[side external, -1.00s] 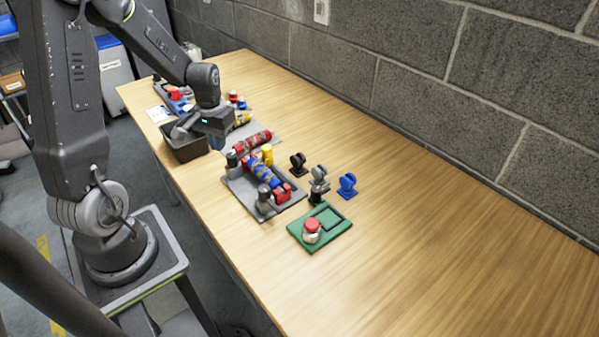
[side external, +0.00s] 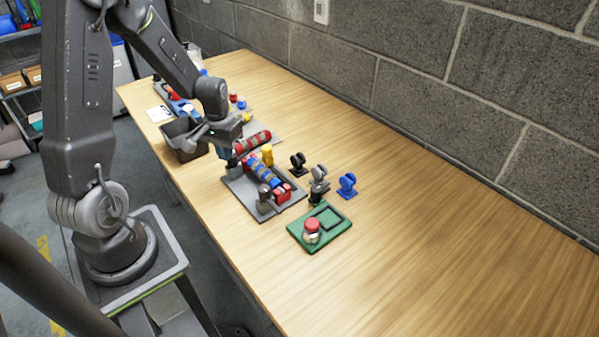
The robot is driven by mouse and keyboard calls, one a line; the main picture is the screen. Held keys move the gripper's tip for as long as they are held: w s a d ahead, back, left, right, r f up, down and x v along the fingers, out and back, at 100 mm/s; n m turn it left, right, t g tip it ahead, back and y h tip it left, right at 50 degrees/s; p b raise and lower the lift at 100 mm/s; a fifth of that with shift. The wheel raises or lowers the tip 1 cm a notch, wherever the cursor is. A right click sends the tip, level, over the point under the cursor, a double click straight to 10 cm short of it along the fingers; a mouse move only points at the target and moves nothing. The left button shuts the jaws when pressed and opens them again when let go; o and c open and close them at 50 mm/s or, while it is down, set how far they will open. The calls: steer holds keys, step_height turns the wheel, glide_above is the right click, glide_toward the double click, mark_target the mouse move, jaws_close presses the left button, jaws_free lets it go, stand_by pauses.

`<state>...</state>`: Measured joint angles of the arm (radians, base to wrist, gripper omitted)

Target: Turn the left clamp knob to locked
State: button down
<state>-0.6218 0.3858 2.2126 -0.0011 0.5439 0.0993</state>
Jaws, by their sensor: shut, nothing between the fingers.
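The grey fixture plate (side external: 240,189) lies on the table and bears a blue, yellow-banded roll (side external: 262,172). A dark round knob (side external: 232,161) stands at the plate's far left corner, partly hidden by my gripper. A second dark knob (side external: 264,197) stands at its near edge. I cannot tell from this view which is the left clamp knob, or its turn position. My gripper (side external: 226,150) is shut and empty, close above the far left knob. Its fingertips are small here, and I cannot tell whether they touch the knob.
A red roll (side external: 253,141) and a yellow post (side external: 267,154) are close by. A black bin (side external: 185,148) stands left of my gripper. Black, grey and blue (side external: 347,185) stands are to the right. A green pad (side external: 330,236) bears a red-topped button. The table's right side is clear.

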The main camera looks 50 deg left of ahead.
steer(key=shift+s+f, duration=0.15)
steer(key=shift+f, duration=1.05)
steer(key=shift+s+a, duration=0.15)
steer(key=shift+a, duration=0.35)
steer(key=shift+s+d, duration=0.1)
stand_by(0.4)
steer(key=shift+s+d, duration=0.15)
steer(key=shift+s, duration=0.1)
step_height(320, 180, up, 6)
steer(key=shift+w, duration=0.15)
stand_by(0.4)
